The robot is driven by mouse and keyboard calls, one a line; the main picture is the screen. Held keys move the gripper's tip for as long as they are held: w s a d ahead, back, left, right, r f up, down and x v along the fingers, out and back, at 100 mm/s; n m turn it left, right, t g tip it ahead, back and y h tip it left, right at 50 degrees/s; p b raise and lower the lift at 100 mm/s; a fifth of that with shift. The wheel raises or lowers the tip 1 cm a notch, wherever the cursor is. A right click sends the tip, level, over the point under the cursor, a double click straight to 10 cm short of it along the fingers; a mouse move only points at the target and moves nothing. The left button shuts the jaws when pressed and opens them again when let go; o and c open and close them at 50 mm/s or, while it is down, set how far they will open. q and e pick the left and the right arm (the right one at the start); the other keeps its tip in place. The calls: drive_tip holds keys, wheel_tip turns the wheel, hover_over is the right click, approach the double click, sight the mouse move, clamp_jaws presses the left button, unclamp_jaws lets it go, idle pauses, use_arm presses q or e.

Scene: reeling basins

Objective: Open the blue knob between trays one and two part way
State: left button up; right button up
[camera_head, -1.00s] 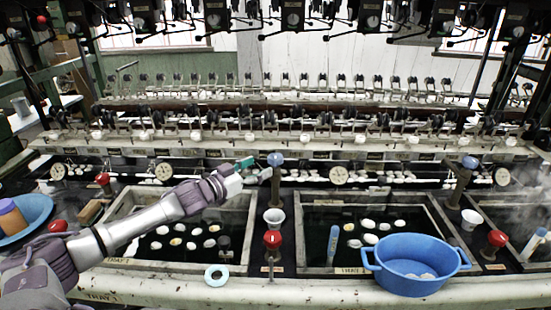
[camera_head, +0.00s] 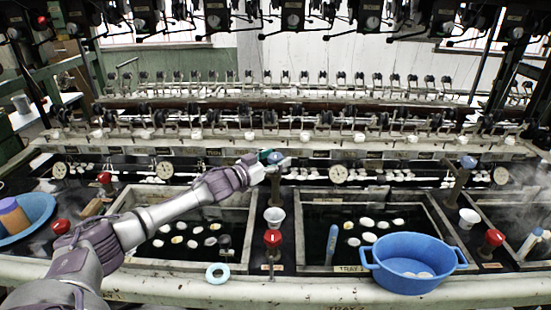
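The blue knob (camera_head: 277,158) tops a dark post (camera_head: 277,186) at the back of the strip between the left tray (camera_head: 250,225) and the right tray (camera_head: 300,232), the latter labelled tray 2. My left gripper (camera_head: 273,164) reaches in from the left at the knob. Its pale fingers and a teal part overlap the knob's left side and underside. Whether the fingers touch or close on the knob, I cannot tell. The knob is partly hidden. My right gripper is out of view.
A white cup (camera_head: 274,214) and a red knob (camera_head: 272,238) stand in front of the post. A blue basin (camera_head: 412,262) sits on the front right. A pale blue ring (camera_head: 217,273) lies on the front ledge. Another blue knob (camera_head: 467,162) stands farther right.

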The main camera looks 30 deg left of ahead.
use_arm(q)
drive_tip(key=c, duration=1.1)
drive_tip(key=shift+o, duration=0.2)
drive_tip(key=shift+d+f+n+y, duration=0.1)
drive_tip(key=shift+n+y, duration=0.2)
drive_tip(key=shift+y, duration=0.2)
drive_tip(key=shift+n+t+y+b, duration=0.3)
drive_tip(key=shift+n+y+b, duration=0.2)
drive_tip(key=shift+y, duration=0.3)
drive_tip(key=n+y+b, duration=0.1)
drive_tip(key=n+y, duration=0.2)
drive_tip(key=y, duration=0.2)
drive_tip(key=shift+f+n, duration=0.1)
drive_tip(key=shift+n, duration=0.2)
drive_tip(key=shift+n+g+y+b, duration=0.8)
drive_tip(key=shift+n+y+b, duration=0.45)
drive_tip(key=shift+y, duration=0.85)
drive_tip(key=shift+r+n+y, duration=0.2)
drive_tip(key=shift+n+y, duration=0.05)
drive_tip(key=shift+y, duration=0.15)
